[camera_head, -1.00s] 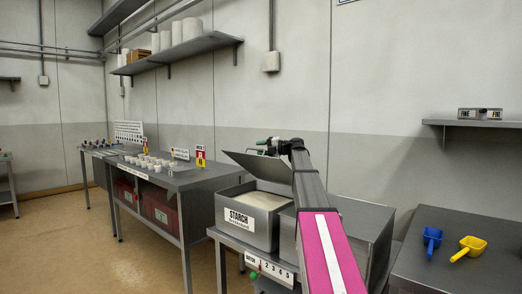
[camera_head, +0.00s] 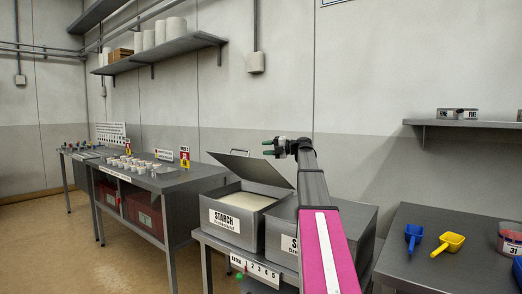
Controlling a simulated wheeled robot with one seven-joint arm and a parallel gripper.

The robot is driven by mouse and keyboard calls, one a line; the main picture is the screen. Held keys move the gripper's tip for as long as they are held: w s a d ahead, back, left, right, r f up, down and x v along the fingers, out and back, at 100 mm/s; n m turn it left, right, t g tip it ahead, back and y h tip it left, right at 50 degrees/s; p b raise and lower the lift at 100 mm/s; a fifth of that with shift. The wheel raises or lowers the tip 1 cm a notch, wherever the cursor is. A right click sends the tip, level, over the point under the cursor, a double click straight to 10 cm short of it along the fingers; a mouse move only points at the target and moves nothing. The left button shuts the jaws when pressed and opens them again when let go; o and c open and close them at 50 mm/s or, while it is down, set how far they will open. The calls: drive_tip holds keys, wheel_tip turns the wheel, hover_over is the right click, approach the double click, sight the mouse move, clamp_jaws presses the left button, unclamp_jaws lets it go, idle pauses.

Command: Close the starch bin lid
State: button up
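The starch bin (camera_head: 232,220) is a grey metal box with a "STARCH" label, standing on a metal bench left of my arm. White powder (camera_head: 247,201) shows inside. Its grey lid (camera_head: 250,167) is tilted up, hinged at the back, so the bin is open.
A second, closed grey bin (camera_head: 352,228), also labelled, stands right of the starch bin, partly behind my arm. A right table (camera_head: 400,265) holds a blue scoop (camera_head: 413,236) and a yellow scoop (camera_head: 447,242). A long bench with white cups (camera_head: 130,163) stands left. A wall shelf (camera_head: 470,125) is at right.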

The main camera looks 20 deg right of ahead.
drive_tip(key=shift+d, duration=0.1)
clamp_jaws()
drive_tip(key=w+a+r+m+g+h, duration=0.1)
drive_tip(key=a+r+m+g+h, duration=0.4)
drive_tip(key=m, duration=0.7)
drive_tip(key=w+a+r+m+g+h, duration=0.2)
drive_tip(key=r+m+h, duration=0.4)
drive_tip(key=m, duration=0.6)
drive_tip(key=x, duration=0.3)
drive_tip(key=s+x, duration=0.1)
drive_tip(key=x, duration=0.3)
drive_tip(key=s+a+x, duration=0.1)
drive_tip(key=x, duration=0.3)
drive_tip(key=shift+s+a+f, duration=0.1)
drive_tip(key=shift+f, duration=0.05)
drive_tip(key=shift+s+a+f, duration=0.15)
drive_tip(key=shift+a+f, duration=0.1)
drive_tip(key=shift+f, duration=0.15)
